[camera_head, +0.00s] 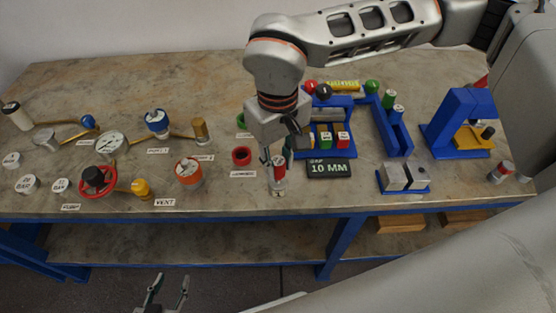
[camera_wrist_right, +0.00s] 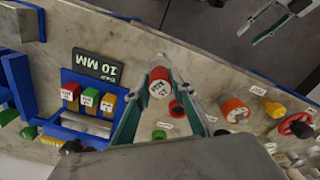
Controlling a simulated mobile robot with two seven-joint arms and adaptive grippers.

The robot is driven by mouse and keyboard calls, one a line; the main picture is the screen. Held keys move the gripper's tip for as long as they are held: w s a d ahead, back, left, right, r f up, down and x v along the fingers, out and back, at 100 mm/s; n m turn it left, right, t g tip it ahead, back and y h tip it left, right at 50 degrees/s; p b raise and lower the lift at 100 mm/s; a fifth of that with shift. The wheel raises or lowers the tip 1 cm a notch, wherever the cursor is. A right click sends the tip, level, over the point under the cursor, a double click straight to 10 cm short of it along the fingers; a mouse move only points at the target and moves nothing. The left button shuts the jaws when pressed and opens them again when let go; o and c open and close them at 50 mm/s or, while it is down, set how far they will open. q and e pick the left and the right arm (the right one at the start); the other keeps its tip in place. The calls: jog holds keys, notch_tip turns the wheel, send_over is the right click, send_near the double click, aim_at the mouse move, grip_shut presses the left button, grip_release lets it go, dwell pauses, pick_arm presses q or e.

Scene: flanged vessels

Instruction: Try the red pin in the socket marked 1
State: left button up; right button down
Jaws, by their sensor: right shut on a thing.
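My right gripper (camera_head: 278,172) points down over the table's front part and is shut on a short red-and-white cylinder (camera_wrist_right: 159,86). The cylinder's white end face has lettering I cannot read surely, with a red band beside it. I cannot tell if it touches the table. My left gripper (camera_head: 168,290) is open and empty in front of the table; it also shows in the right wrist view (camera_wrist_right: 278,20). A red ring (camera_head: 241,155) lies just left of the right gripper. I cannot make out a socket marked 1.
A dark "GAP 10 MM" sign (camera_head: 330,168) and a blue rack with coloured blocks (camera_head: 326,140) stand right of the right gripper. A blue press (camera_head: 460,124) and a grey-block fixture (camera_head: 403,178) stand farther right. Valves, including an orange one (camera_head: 188,172), crowd the left.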

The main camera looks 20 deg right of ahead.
jog(key=shift+r, duration=0.2)
dwell(0.4)
jog(key=shift+r+p, duration=0.5)
jog(key=shift+r, duration=0.2)
jog(key=shift+f+b, duration=0.45)
jog(key=shift+f, duration=0.3)
dwell(2.4)
jog(key=shift+r+p, duration=0.45)
jog(key=shift+r, duration=0.3)
jog(key=shift+r+p, duration=1)
jog(key=shift+r, duration=0.6)
jog(key=shift+r+p, duration=0.95)
jog(key=shift+r, duration=0.45)
